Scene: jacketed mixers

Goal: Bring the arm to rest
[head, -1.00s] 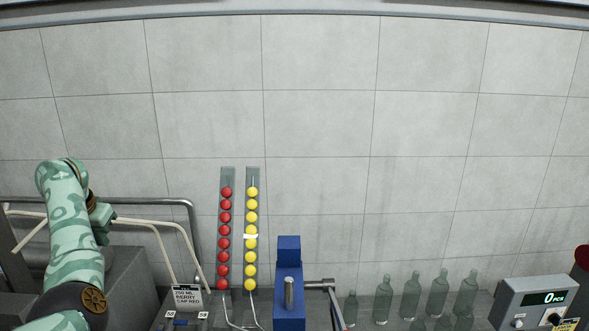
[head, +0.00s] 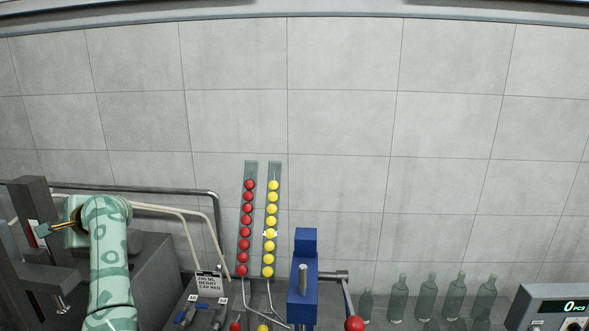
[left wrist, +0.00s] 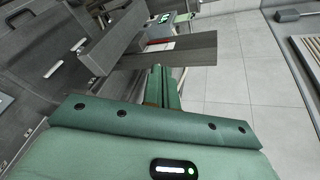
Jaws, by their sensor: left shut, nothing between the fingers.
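My left arm, pale green with darker markings, rises at the lower left of the head view and bends over to the left. My left gripper (head: 44,231) points left there, beside a dark grey post (head: 36,215). In the left wrist view the two green fingers of my left gripper (left wrist: 167,72) lie together, shut, with nothing between them. Beyond them is a dark flat panel (left wrist: 185,50). My right arm and gripper are in neither view.
A bent grey pipe (head: 213,215) and a dark grey housing (head: 152,262) stand close to my arm. Further right are columns of red balls (head: 245,232) and yellow balls (head: 270,234), a blue press-like device (head: 303,290), several bottles (head: 427,297) and a counter display (head: 558,306).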

